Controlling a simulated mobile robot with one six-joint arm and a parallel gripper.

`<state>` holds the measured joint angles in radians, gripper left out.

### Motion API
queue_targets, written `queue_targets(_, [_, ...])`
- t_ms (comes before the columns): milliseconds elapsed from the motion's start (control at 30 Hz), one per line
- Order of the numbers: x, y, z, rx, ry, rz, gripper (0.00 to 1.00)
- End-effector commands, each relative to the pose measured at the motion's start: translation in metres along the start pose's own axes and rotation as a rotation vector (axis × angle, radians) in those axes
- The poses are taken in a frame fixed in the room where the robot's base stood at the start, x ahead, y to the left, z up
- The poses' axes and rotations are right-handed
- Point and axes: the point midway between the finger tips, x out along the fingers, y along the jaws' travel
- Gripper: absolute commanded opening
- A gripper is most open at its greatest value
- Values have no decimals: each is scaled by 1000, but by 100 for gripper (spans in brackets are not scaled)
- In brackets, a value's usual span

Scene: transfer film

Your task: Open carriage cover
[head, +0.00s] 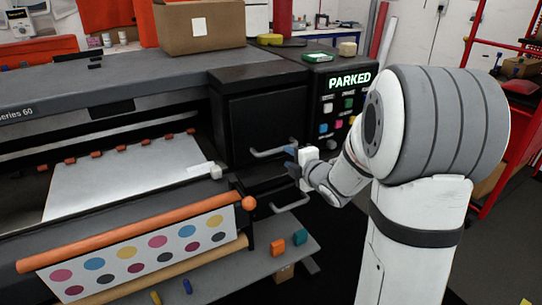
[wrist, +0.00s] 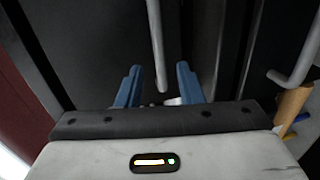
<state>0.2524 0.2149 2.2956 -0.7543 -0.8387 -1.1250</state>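The dark carriage cover (head: 262,115) is the black front panel in the middle of the head view, and it looks closed. Its grey bar handle (head: 272,153) runs along its lower part. My gripper (head: 298,155) is at the right end of this handle in the head view. In the wrist view, the blue fingers of my gripper (wrist: 158,85) are spread apart. The handle bar (wrist: 156,45) reaches down between them, with gaps visible on both sides. The black panel (wrist: 85,45) fills the view behind. Contact deeper between the fingers cannot be told.
A second bar handle (head: 290,203) sits lower; it also shows in the wrist view (wrist: 297,70). The control panel (head: 340,103) with a lit "PARKED" sign is to the right. A cardboard box (head: 200,27) stands on the printer. Orange and teal blocks (head: 288,242) lie on the low shelf.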

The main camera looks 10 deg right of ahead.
Motion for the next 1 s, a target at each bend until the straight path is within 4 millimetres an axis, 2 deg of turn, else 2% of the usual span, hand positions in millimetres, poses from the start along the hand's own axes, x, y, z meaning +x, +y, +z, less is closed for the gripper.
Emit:
queue_targets(167, [16,-1,-2,-27,23,18,34])
queue_targets(400, [55,0,-3,-27,21,16,34])
queue_targets(533, [70,1,-3,-26,20,16,34])
queue_targets(700, [79,0,-3,-26,18,16,34])
queue_targets(933, [79,0,-2,-26,17,15,34])
queue_targets(1000, [79,0,-2,-26,17,15,28])
